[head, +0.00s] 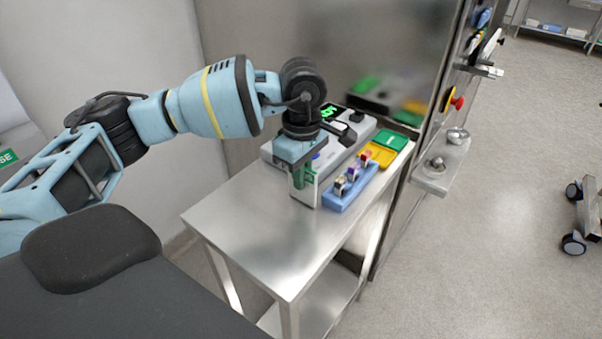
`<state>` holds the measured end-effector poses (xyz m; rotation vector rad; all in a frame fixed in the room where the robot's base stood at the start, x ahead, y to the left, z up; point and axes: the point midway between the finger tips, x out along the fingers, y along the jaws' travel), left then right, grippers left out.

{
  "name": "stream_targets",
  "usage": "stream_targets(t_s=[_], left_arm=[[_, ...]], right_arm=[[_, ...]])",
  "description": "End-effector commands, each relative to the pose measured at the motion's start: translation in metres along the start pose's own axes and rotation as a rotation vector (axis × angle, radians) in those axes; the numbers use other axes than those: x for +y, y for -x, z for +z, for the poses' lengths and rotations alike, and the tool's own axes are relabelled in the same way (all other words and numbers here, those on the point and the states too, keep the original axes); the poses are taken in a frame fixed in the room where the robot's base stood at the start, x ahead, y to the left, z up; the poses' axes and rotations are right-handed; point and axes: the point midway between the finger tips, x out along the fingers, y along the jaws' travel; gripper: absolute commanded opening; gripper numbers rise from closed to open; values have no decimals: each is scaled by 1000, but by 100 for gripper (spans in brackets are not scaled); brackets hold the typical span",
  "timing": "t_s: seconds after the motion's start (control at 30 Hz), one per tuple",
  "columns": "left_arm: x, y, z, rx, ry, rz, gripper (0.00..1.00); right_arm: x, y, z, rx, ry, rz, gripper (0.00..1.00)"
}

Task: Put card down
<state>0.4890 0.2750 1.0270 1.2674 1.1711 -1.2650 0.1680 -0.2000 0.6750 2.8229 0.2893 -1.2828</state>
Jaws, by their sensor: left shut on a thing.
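My left gripper (302,172) points down over the far part of the steel table, in front of the white device. It is shut on a small green thing, which I take to be the card (309,181); the fingers hide most of it. I cannot tell whether the card touches the device or the table. A green tray (391,139) and a yellow tray (379,154) lie at the table's far right end, to the right of the gripper. My right gripper is not in view.
The white device (306,194) with a green-lit display stands against the steel wall. A blue rack (343,202) with several small vials stands right of the gripper. The near part of the steel table (256,232) is bare. A shelf with knobs (440,180) juts from the wall at right.

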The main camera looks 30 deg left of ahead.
Motion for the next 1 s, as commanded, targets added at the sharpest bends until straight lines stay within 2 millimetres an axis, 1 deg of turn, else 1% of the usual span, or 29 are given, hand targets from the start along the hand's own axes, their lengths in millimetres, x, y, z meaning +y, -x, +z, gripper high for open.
stream_targets(t_s=[0.17, 0.3, 0.33, 0.47, 0.77, 0.87, 0.97, 1.0], left_arm=[[0, -1, 0, 0, 1, -1, 0], [0, -5, 0, -1, 1, -2, 0], [0, -4, 0, 0, 1, -2, 12], [0, -4, 0, 0, 1, -1, 29], [0, -2, 0, 0, 1, -1, 30], [0, 4, 0, -1, 1, 1, 30], [1, 16, 0, -2, 1, 1, 30], [1, 23, 0, -1, 1, 3, 30]], right_arm=[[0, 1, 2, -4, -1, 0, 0], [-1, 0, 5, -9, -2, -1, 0], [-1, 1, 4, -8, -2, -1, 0], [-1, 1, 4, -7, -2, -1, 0], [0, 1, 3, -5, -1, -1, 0], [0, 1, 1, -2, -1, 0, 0], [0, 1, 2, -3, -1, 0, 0], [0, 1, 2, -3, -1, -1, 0]])
